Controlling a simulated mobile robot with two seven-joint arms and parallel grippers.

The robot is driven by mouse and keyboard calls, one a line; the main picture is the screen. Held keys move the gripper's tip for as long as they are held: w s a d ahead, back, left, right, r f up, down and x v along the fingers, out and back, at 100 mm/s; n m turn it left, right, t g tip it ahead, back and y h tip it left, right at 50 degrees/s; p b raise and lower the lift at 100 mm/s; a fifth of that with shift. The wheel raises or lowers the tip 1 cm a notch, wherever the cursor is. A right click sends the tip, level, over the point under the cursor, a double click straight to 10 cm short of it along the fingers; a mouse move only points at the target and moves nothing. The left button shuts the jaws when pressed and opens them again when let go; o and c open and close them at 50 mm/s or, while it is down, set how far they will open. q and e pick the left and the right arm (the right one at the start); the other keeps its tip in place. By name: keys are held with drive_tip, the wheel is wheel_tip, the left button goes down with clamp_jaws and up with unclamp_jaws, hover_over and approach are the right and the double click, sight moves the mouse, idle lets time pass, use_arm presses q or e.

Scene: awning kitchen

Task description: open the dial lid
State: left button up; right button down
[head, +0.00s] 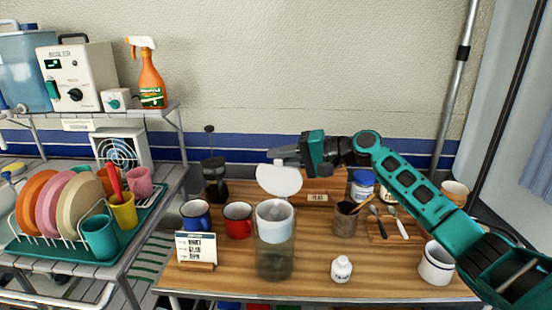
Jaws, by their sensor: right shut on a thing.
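A clear jar (275,258) with a white collar (275,222) stands at the front middle of the wooden table. A white round lid (279,181) is tilted up steeply above the back of the collar, so the collar's top shows. I cannot tell whether the lid touches the collar, and no dial marks can be made out on it. My right gripper (277,157) reaches in from the right, its fingers shut at the lid's upper edge. My left gripper is not in view.
Blue (197,215) and red (238,220) mugs stand left of the jar, behind a small sign (196,249). A white bottle (341,269) and a brown pot (345,220) stand to its right. A dish rack (62,228) is at left, below a shelf with a boiler (77,76).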

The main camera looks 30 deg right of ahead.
drive_tip(key=shift+w+d+f, duration=0.1)
idle(0.3)
drive_tip(key=c, duration=1.4)
unclamp_jaws()
drive_tip(key=b+v, duration=0.1)
drive_tip(key=v, duration=1.2)
drive_tip(key=shift+b, duration=0.35)
